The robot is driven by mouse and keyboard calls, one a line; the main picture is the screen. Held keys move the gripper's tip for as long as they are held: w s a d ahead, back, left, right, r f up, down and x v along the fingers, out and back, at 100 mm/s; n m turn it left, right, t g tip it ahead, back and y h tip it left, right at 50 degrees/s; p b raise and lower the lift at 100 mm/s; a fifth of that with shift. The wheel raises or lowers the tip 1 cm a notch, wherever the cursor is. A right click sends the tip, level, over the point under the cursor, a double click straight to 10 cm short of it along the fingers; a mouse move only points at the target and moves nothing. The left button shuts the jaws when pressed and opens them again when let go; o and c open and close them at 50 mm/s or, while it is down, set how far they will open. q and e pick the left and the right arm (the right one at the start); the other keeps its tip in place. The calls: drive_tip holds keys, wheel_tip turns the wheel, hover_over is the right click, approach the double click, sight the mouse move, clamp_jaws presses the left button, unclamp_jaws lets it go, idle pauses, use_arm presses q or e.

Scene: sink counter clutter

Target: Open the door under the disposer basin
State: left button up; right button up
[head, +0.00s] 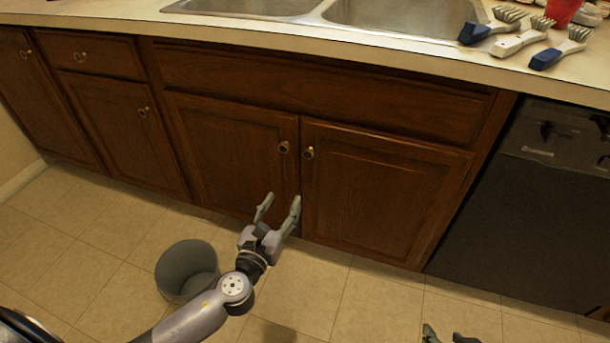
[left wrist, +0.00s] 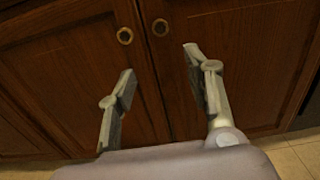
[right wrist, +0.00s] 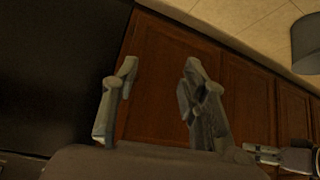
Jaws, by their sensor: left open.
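Two wooden doors stand shut under the sink: a left door (head: 230,150) and a right door (head: 385,195), with round knobs side by side near the middle seam. The left knob (head: 283,147) and right knob (head: 309,153) also show in the left wrist view, at the left door's knob (left wrist: 124,35) and the right door's knob (left wrist: 160,27). Two basins (head: 395,14) are partly in view; no disposer shows. My left gripper (head: 281,201) is open and empty, below the knobs, touching neither. My right gripper (head: 447,336) is open and empty, low at the bottom edge.
A grey bin (head: 187,272) stands on the floor left of my left arm. A black dishwasher (head: 520,200) is right of the doors. Several brushes (head: 520,38) and a red cup (head: 563,11) sit on the counter. Tiled floor before the right door is clear.

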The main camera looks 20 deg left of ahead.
use_arm(q)
approach(308, 156)
drive_tip(key=w, duration=0.1)
drive_tip(key=w+b, duration=0.2)
drive_tip(key=w, duration=0.5)
drive_tip(key=shift+w+f, duration=0.15)
drive_tip(key=shift+w, duration=0.1)
drive_tip(key=shift+w+d, duration=0.1)
drive_tip(key=shift+w, duration=0.35)
use_arm(e)
drive_tip(key=w+a+r+t+y, duration=0.1)
drive_tip(key=w+a+r+t, duration=0.2)
drive_tip(key=w+r+t, duration=0.3)
drive_tip(key=shift+w+r+y, duration=0.4)
drive_tip(key=shift+w+r, duration=0.45)
drive_tip(key=shift+r, duration=0.55)
use_arm(q)
drive_tip(key=shift+c, duration=0.3)
use_arm(e)
drive_tip(key=shift+a, duration=0.1)
use_arm(q)
clamp_jaws()
